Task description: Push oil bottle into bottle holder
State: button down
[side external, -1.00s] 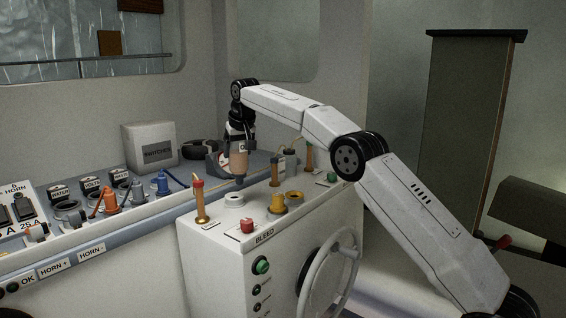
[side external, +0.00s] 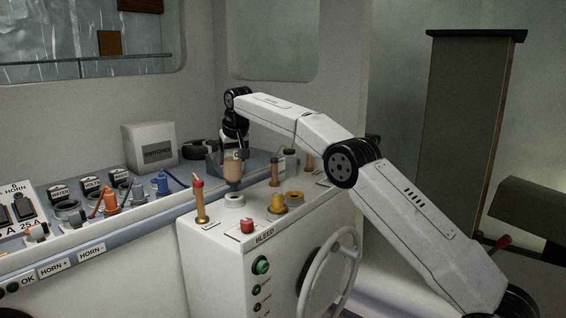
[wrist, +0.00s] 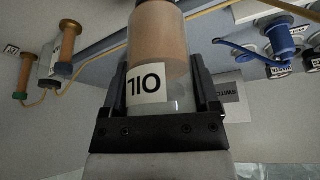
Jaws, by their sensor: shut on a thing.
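The oil bottle (side external: 233,171) is a clear cylinder of brown-orange oil, held about upright with a dark lower end. My gripper (side external: 235,152) is shut on its upper part. In the wrist view the bottle (wrist: 158,45) sits between both fingers of my gripper (wrist: 160,88), and its OIL label reads upside down. A white ring-shaped holder (side external: 234,200) stands on top of the white BLEED console, right below the bottle. The bottle's lower end is at or just above the ring; I cannot tell whether it has entered. The ring is hidden in the wrist view.
More posts stand behind. A handwheel (side external: 328,275) is on its front. Blue and orange plugs lie left.

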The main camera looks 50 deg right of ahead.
aim_at(233, 168)
jog(key=shift+f, duration=1.1)
jog(key=shift+f, duration=0.6)
grip_release()
jog(key=shift+f, duration=0.1)
jog(key=v, duration=0.8)
dwell(0.6)
